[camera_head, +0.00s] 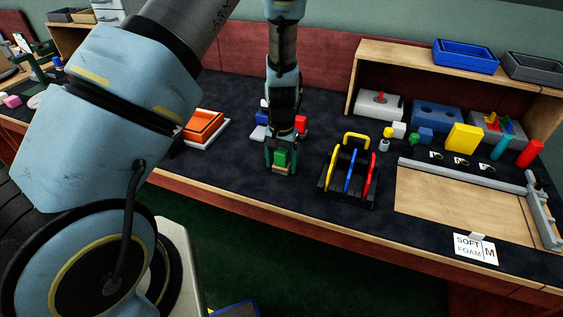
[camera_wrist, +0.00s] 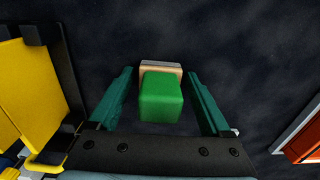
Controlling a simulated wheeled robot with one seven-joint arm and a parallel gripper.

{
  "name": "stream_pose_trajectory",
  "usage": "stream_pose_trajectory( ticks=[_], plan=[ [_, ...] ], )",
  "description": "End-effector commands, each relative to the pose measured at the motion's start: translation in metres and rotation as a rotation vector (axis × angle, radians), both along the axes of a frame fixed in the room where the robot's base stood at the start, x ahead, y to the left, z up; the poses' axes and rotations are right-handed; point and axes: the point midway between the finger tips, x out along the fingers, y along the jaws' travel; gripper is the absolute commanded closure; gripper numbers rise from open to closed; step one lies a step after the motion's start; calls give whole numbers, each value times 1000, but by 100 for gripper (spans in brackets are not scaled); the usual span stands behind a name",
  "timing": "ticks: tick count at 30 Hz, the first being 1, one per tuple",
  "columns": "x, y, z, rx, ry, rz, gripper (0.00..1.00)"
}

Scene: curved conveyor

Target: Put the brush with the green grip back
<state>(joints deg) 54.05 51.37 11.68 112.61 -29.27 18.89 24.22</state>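The brush with the green grip (camera_head: 281,158) is on the dark bench top, below my gripper (camera_head: 281,165) in the head view. In the wrist view, its green block-shaped grip (camera_wrist: 161,98) sits on a pale tan base. My gripper (camera_wrist: 162,100) is open, with one teal finger on each side of the grip and a visible gap on both sides. The fingers partly hide the brush in the head view. I cannot tell how far down the fingertips reach beside it.
A black rack (camera_head: 325,185) with yellow, blue and red upright pieces stands to the right. An orange-and-white tray (camera_head: 203,127) lies to the left. A wooden shelf (camera_head: 400,55) and a framed board (camera_head: 450,205) are farther right.

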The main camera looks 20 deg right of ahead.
Motion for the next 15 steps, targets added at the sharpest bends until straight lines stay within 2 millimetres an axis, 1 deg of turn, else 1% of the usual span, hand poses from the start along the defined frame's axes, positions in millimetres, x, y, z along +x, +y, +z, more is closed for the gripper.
stream_pose_trajectory(
  ticks=[1, 2, 9, 13, 15],
  plan=[
    [0, 0, 0, 0, 0, 0, 11],
    [0, 0, 0, 0, 0, 0, 8],
    [0, 0, 1, 0, 0, 0, 8],
    [1, -1, 7, -1, -2, -1, 8],
    [1, -1, 15, -3, -3, -1, 8]
  ],
)
